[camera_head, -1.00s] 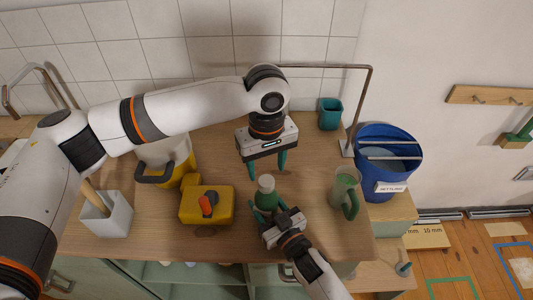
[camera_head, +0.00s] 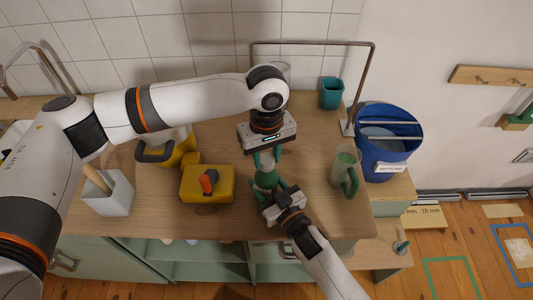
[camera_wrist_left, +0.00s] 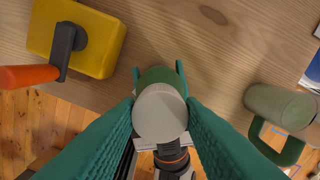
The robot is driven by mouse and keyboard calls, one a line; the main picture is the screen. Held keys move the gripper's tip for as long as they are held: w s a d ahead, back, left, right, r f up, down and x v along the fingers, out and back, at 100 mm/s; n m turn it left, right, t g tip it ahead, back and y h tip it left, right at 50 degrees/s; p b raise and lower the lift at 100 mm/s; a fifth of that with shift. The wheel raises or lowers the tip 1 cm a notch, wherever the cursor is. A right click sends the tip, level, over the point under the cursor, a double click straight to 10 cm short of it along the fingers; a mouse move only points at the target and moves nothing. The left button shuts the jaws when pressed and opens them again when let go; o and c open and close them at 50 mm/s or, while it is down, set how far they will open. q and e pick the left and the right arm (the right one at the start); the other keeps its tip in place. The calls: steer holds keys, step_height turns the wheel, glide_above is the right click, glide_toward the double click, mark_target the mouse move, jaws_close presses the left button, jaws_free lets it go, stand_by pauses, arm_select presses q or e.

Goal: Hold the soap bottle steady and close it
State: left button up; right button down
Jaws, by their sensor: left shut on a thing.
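The soap bottle (camera_head: 266,178) stands upright on the wooden worktop, with a green body and a pale round cap (camera_wrist_left: 160,113). My left gripper (camera_head: 264,158) points down over it from above, its teal fingers shut on the cap from both sides. In the left wrist view the cap sits between the left fingertips and hides much of the green body (camera_wrist_left: 157,76). My right gripper (camera_head: 267,188) comes from the front, with its fingers on either side of the bottle's body, shut on it. Whether the cap is fully seated cannot be seen.
A yellow block-shaped thing with an orange-handled lever (camera_head: 208,183) stands left of the bottle. A green-handled mug (camera_head: 345,172) stands to the right, near a blue bucket (camera_head: 388,150). A white holder (camera_head: 108,195), a teal cup (camera_head: 331,93) and a bent metal pipe (camera_head: 364,80) are around.

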arm_select(q)
steer(key=m, duration=0.6)
steer(key=shift+m, duration=0.4)
steer(key=m, duration=0.8)
steer(key=shift+m, duration=0.3)
steer(key=m, duration=0.6)
steer(key=shift+m, duration=0.3)
steer(key=m, duration=0.7)
steer(key=shift+f, duration=0.1)
steer(key=o, duration=1.1)
steer(key=shift+o, duration=0.2)
